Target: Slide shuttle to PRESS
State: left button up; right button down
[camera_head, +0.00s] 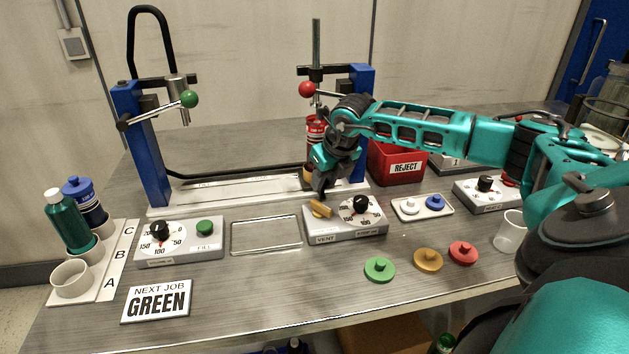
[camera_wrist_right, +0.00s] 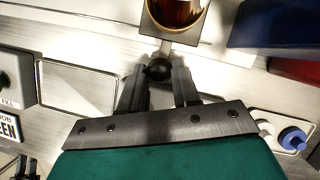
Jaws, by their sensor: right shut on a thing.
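The shuttle shows in the wrist view as a square carrier (camera_wrist_right: 153,33) with a short stem ending in a black ball knob (camera_wrist_right: 158,70). An amber, round vessel (camera_wrist_right: 178,10) sits in it. My right gripper (camera_wrist_right: 160,84) has its fingers on both sides of the knob and is shut on it. In the head view my right gripper (camera_head: 322,183) is at the front of the pale rail (camera_head: 230,192), by its right end, below the red-knobbed press (camera_head: 360,90). There the gripper hides most of the shuttle.
A green-knobbed station (camera_head: 140,125) stands at the rail's left end. The FILL box (camera_head: 180,250), an empty tray (camera_head: 266,251) and the VENT box (camera_head: 345,233) lie in front. A red REJECT bin (camera_head: 385,165) stands right. Coloured lids (camera_head: 428,259) lie near the front.

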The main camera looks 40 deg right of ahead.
jog(key=shift+d, duration=0.3)
jog(key=c, duration=0.8)
grip_release()
jog(key=shift+s, duration=0.15)
jog(key=shift+a, duration=0.15)
